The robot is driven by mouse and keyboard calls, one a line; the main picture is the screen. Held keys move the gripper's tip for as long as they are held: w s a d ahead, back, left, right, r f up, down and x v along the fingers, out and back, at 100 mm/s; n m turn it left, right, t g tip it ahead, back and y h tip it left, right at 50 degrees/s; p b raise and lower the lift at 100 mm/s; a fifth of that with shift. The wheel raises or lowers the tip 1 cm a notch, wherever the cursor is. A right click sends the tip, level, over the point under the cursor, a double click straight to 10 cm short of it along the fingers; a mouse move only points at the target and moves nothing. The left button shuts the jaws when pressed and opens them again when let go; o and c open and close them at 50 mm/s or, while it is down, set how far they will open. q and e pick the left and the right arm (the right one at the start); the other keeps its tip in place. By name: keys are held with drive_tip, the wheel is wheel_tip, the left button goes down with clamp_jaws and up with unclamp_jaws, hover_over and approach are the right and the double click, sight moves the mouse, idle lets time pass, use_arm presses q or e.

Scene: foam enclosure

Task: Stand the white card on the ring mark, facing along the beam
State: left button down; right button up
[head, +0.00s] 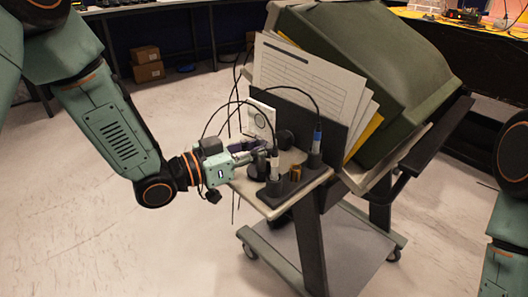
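A small white card (261,120) with a faint round mark on its face stands upright at the back of the cart's side shelf (262,203). My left gripper (259,160) reaches in from the left, low over the shelf, in front of and below the card. Its fingertips are small and crowded by dark parts, so I cannot tell whether they are open or hold anything. The lower edge of the card is partly hidden behind the gripper. I cannot make out a ring mark or a beam on the shelf. My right gripper is out of view; only my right arm shows at the right edge.
A dark holder on the shelf carries a white-bodied probe (274,169), a blue-banded probe (317,137) and small brass pieces (295,173). Thin black cables arch over the shelf. Paper sheets (300,78) and a green case (345,45) stand behind. Open floor lies left.

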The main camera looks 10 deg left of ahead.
use_arm(q)
drive_tip(key=shift+f, duration=0.15)
drive_tip(key=shift+f, duration=0.1)
drive_tip(key=c, duration=1.3)
unclamp_jaws()
